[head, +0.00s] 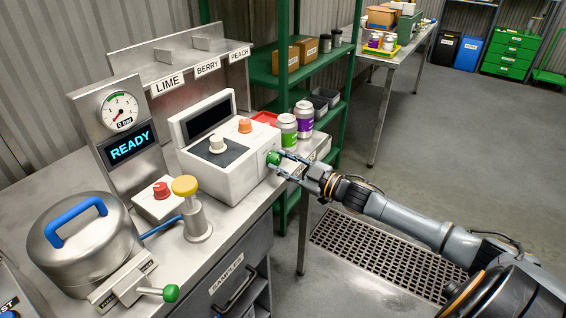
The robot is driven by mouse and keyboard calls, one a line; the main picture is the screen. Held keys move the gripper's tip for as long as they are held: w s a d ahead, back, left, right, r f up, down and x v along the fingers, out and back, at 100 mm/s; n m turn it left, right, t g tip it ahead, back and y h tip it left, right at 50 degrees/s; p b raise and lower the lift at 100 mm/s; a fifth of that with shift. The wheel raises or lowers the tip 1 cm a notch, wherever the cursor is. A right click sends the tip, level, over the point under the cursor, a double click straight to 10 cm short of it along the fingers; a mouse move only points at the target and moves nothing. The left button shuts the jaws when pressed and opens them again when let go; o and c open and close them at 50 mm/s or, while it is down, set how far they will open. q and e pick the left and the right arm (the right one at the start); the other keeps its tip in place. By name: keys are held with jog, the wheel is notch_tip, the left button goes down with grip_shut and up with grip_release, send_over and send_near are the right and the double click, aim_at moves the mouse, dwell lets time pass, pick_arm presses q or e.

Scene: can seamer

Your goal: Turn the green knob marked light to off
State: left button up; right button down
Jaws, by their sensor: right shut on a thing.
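The green knob (273,158) sits on the right side of the white control box (225,178), near its front corner. My right gripper (281,162) reaches in from the right and is shut on the knob, its fingers hiding part of it. The knob's marking and pointer position cannot be read here. My left gripper is not in view.
The box top carries a white knob (217,144) and an orange knob (245,125). Cans (288,131) stand close behind my right gripper. A yellow-topped post (190,205), a red knob (161,190) and a lidded steel pot (84,245) occupy the bench front.

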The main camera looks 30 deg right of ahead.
jog(key=shift+n, duration=1.1)
jog(key=c, duration=1)
grip_release()
jog(key=shift+o, duration=0.2)
jog(key=shift+s+d+f, duration=0.1)
jog(key=shift+s, duration=0.2)
jog(key=v, duration=1.1)
jog(key=shift+s, duration=0.15)
jog(key=shift+d, duration=0.1)
